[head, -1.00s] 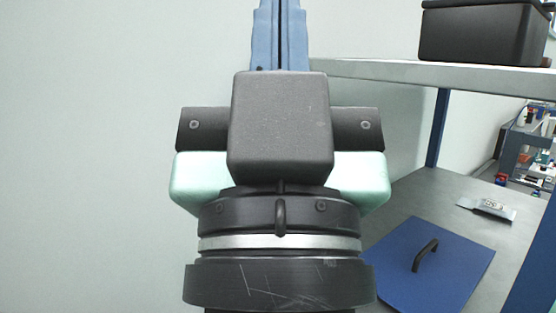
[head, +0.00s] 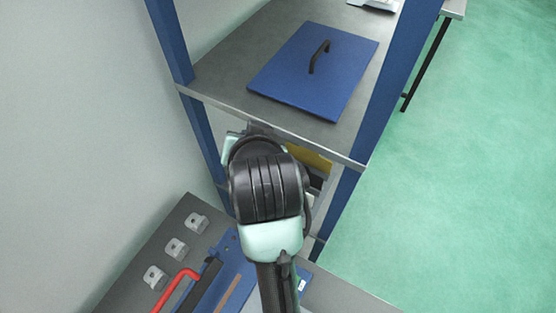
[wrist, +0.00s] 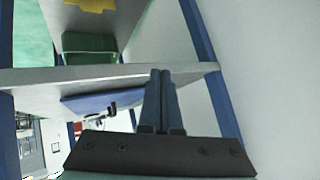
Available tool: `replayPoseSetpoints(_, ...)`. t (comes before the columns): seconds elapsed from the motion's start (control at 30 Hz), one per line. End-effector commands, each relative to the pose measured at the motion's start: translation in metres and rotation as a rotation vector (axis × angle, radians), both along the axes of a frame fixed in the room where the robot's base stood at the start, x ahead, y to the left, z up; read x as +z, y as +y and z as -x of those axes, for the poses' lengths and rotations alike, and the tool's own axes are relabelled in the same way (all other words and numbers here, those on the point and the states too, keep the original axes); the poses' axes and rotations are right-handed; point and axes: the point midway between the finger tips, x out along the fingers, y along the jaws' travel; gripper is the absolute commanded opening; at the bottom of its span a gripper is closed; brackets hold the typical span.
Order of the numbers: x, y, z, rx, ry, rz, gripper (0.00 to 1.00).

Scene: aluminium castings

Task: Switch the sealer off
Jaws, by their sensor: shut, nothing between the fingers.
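A blue device with a red handle, which looks like the sealer (head: 208,297), lies on a grey surface at the bottom of the head view. It is cut off by the frame edge and partly hidden by my arm. I cannot make out its switch or whether it is on. My gripper (wrist: 161,76) shows in the wrist view with its two fingers together and nothing between them. In the head view my gripper is hidden behind my arm. The sealer does not clearly show in the wrist view.
Several grey metal castings (head: 177,249) lie left of the sealer. A shelf with blue posts (head: 378,95) stands beyond, bearing a blue panel with a black handle (head: 322,88). A green bin (wrist: 90,47) shows in the wrist view. Green floor on the right is clear.

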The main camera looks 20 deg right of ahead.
Motion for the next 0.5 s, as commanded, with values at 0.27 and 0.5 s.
replayPoseSetpoints(0.27, -0.126, -0.01, 0.131, -0.214, 0.62, -0.23, 0.0)
replayPoseSetpoints(0.5, -0.151, -0.006, 0.182, -0.294, 0.812, -0.293, 0.0)
